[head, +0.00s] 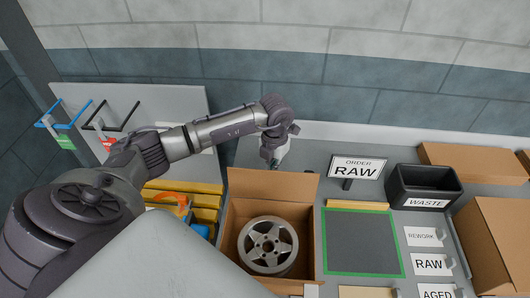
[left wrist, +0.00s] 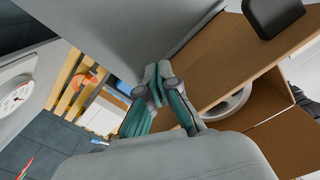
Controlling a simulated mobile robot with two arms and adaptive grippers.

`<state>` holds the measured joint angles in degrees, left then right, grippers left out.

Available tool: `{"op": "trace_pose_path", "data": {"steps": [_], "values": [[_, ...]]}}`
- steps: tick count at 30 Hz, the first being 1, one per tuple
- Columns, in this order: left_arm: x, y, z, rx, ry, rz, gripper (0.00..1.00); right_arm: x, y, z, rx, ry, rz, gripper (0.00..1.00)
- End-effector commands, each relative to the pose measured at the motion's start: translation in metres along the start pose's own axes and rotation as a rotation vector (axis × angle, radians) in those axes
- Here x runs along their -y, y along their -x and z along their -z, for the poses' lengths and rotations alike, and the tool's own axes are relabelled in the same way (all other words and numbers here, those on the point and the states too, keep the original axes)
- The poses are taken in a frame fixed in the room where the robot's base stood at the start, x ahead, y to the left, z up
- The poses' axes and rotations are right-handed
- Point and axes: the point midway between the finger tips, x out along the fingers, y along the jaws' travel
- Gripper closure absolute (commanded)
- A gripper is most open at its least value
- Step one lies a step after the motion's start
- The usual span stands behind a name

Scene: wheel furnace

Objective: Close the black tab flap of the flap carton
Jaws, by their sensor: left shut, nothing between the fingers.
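The flap carton (head: 312,225) is an open brown box with a grey spoked wheel (head: 267,245) lying inside. Its back flap (head: 290,187) stands up from the far edge. In the left wrist view the flap (left wrist: 240,62) is a broad brown panel with a black tab (left wrist: 272,15) near its upper edge; I cannot make out the tab in the head view. My left gripper (head: 275,162) is shut and empty, pointing down behind the flap's top edge. Its fingertips show in the left wrist view (left wrist: 158,82), left of the flap. Contact with the flap cannot be told.
An ORDER RAW sign (head: 357,167), a black WASTE bin (head: 424,187) and a green-edged mat (head: 361,243) stand right of the carton. Brown cartons (head: 495,240) fill the far right. A yellow slatted rack (head: 205,201) stands to the left. A wall closes the back.

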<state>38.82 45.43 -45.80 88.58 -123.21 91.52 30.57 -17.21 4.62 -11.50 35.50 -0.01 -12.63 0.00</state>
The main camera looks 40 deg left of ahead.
Motion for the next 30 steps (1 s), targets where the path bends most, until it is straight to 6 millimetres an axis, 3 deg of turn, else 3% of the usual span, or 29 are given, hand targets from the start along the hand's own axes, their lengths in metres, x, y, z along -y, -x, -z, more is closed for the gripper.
{"op": "trace_pose_path", "data": {"steps": [30], "values": [[0.016,0.015,0.027,0.000,-0.001,0.000,1.00,-0.001,0.022,0.002,-0.001,-0.002,-0.001,0.60]]}}
